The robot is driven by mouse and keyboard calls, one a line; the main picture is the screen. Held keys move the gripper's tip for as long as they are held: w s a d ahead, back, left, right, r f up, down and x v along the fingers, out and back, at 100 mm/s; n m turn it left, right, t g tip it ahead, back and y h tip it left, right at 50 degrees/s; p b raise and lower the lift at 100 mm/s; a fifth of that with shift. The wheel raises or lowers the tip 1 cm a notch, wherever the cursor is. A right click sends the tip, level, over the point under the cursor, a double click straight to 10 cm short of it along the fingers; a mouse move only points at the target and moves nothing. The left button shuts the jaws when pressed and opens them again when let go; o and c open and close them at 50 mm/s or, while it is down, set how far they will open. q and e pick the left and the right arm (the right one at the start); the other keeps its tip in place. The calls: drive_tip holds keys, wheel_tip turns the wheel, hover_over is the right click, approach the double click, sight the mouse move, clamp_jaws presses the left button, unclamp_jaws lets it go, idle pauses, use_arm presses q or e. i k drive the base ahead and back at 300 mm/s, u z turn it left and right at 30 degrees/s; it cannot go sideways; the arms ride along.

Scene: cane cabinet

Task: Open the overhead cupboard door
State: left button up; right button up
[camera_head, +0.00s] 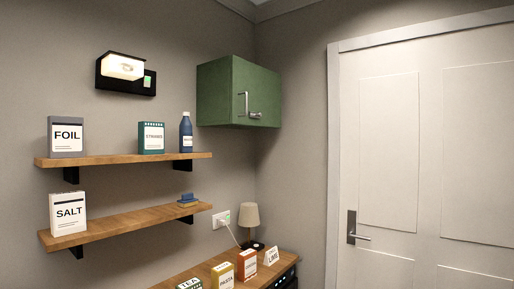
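Neither of my grippers shows in the head view.
Two wooden shelves (120,158) hold boxes and a blue bottle (186,133) left of the cupboard. A counter (207,268) below carries boxes and a lamp (249,217). A white room door (425,150) stands at right. The space before the cupboard looks clear.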

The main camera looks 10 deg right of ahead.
sight(255, 88)
drive_tip(key=z, duration=0.9)
drive_tip(key=i, duration=1.9)
drive_tip(key=u, duration=1.6)
